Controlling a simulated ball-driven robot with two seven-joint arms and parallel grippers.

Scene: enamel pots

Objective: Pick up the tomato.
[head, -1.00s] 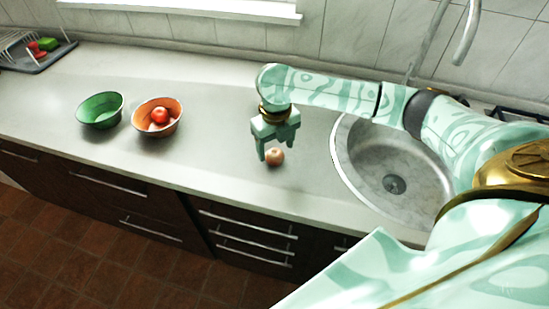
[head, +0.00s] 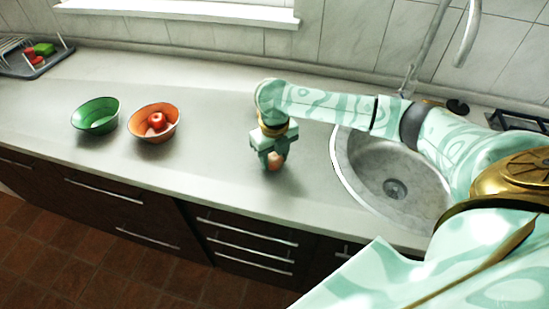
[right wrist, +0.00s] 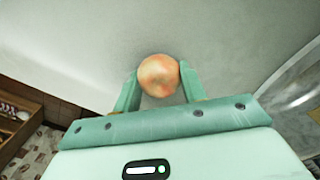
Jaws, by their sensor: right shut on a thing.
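My right gripper (head: 274,161) points down over the counter, left of the sink. It is shut on a round orange-pink thing (right wrist: 158,75) with yellowish streaks, which shows between both fingers in the right wrist view. I cannot tell for sure that this is the tomato. Whether it touches the counter is also unclear. A redder round thing (head: 156,119), which looks more like a tomato, lies in the orange bowl (head: 171,125) with a paler thing beside it. My left gripper is not in view.
A green bowl (head: 80,121) stands left of the orange one. The round sink (head: 420,203) lies to the right, with a faucet (head: 430,45) behind it. A dish rack (head: 45,66) with red and green things is at the far left. The counter (head: 215,120) between bowls and gripper is clear.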

